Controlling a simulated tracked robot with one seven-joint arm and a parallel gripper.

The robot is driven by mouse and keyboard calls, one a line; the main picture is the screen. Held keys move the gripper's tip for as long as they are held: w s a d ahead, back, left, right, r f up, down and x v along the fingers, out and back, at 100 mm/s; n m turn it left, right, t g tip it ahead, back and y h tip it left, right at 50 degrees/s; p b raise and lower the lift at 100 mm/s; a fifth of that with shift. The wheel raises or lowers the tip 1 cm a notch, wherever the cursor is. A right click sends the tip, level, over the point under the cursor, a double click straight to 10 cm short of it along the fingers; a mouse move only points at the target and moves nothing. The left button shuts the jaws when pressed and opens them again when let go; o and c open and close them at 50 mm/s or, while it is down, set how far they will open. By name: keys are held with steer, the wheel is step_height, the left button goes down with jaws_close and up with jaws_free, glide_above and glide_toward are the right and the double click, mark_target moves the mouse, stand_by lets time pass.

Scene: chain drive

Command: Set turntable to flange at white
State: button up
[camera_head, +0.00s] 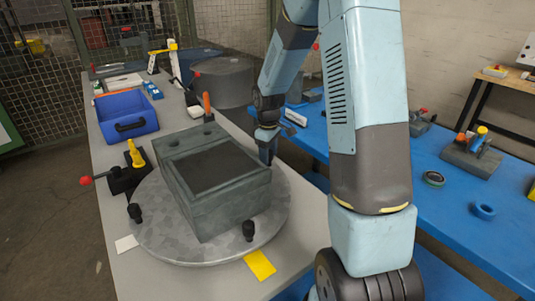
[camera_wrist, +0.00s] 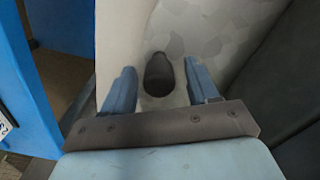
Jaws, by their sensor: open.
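The turntable (camera_head: 165,240) is a round grey metal disc on the grey bench, carrying a dark green-grey box housing (camera_head: 215,190). Black knobs stand on its rim at the left (camera_head: 134,212) and front (camera_head: 248,230). A white card (camera_head: 126,243) lies at its front left and a yellow card (camera_head: 262,265) at its front right. I cannot make out which housing side bears the flange. My gripper (camera_head: 266,158) is low at the far right rim, beside the housing. In the wrist view its open fingers (camera_wrist: 160,85) stand either side of a dark knob (camera_wrist: 159,72); contact is unclear.
A black clamp with a yellow handle (camera_head: 136,153) and a red-tipped lever stands left of the disc. A blue bin (camera_head: 127,112) sits behind it. A blue bench (camera_head: 450,210) with loose parts is to the right. The housing stands close to my gripper.

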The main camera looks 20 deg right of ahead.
jaws_close()
stand_by(0.4)
